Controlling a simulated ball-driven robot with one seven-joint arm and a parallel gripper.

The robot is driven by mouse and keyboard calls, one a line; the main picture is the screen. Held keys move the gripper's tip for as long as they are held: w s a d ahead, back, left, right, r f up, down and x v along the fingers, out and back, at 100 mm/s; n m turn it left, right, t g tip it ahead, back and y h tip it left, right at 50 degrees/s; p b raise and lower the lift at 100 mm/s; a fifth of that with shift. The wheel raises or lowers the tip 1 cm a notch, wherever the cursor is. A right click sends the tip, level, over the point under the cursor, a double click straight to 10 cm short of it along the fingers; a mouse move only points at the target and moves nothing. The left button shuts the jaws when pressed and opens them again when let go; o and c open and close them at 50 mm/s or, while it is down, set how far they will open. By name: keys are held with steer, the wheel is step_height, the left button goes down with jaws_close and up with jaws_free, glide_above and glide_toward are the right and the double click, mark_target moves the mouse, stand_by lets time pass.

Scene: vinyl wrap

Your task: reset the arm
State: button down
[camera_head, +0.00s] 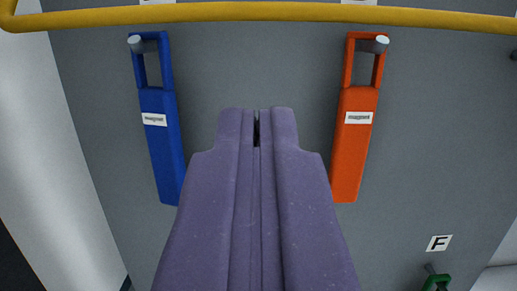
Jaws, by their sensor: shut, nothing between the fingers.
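My gripper (257,115) is purple and reaches up from the bottom middle of the head camera view. Its two fingers lie side by side with only a thin dark slit at the tips, so it is shut and empty. Its tips sit in front of the grey panel, between a blue tool and an orange tool, and appear to touch neither. The rest of my arm is not in view.
The blue tool (160,140) and orange tool (354,140), each labelled "magnet", hang on pegs on a grey panel (260,60). A yellow bar (260,12) crosses the top. A label "F" (439,243) sits above a green object (437,283) at lower right.

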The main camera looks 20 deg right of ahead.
step_height(320, 180, down, 16)
steer(key=s+d+n+g+y, duration=0.1)
steer(key=n+g+y, duration=0.2)
steer(key=y, duration=0.3)
steer(key=shift+d+n+g, duration=0.2)
steer(key=shift+n+g, duration=0.1)
steer(key=shift+g, duration=0.2)
